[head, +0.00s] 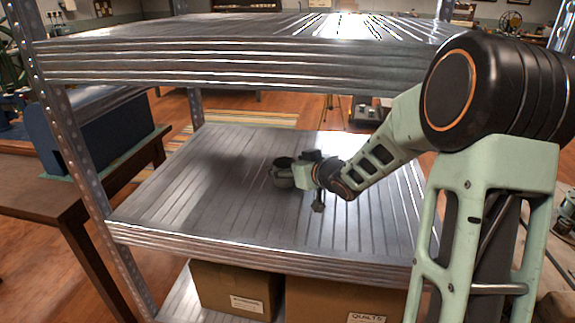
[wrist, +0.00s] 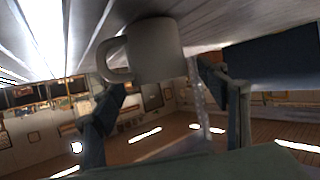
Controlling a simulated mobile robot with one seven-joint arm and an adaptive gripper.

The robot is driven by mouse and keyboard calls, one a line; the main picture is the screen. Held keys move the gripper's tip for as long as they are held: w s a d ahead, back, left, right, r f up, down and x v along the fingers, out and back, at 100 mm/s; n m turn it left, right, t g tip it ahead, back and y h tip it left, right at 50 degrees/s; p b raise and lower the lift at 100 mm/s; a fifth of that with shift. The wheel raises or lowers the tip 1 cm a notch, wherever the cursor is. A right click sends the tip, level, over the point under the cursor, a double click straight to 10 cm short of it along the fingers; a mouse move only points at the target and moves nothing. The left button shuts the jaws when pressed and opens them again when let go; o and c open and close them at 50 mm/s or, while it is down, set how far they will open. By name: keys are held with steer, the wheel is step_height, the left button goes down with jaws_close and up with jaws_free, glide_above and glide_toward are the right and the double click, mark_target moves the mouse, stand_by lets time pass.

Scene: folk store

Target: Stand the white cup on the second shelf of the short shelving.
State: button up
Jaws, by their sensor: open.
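The white cup (wrist: 158,52), in shadow, stands on the second shelf of the metal shelving. The wrist view is upside down, with the shelf surface (wrist: 205,12) along the top and the cup's base against it; the handle points left there. In the head view the cup (head: 282,178) looks dark, near the middle of the second shelf (head: 225,215). My gripper (head: 309,180) is just right of it at shelf level. In the wrist view my gripper (wrist: 165,100) is open, its dark fingers on either side of the cup with gaps visible. Finger contact is not visible.
The upper shelf (head: 230,60) overhangs my arm closely. Cardboard boxes (head: 235,289) sit on the shelf below. Metal posts (head: 85,190) stand at the corners. A brown table (head: 40,198) with a blue item (head: 100,135) is at left. The second shelf's left side is clear.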

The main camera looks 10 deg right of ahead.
steer(key=p+v, duration=0.3)
steer(key=v, duration=0.8)
steer(key=shift+p, duration=0.3)
steer(key=shift+r, duration=0.1)
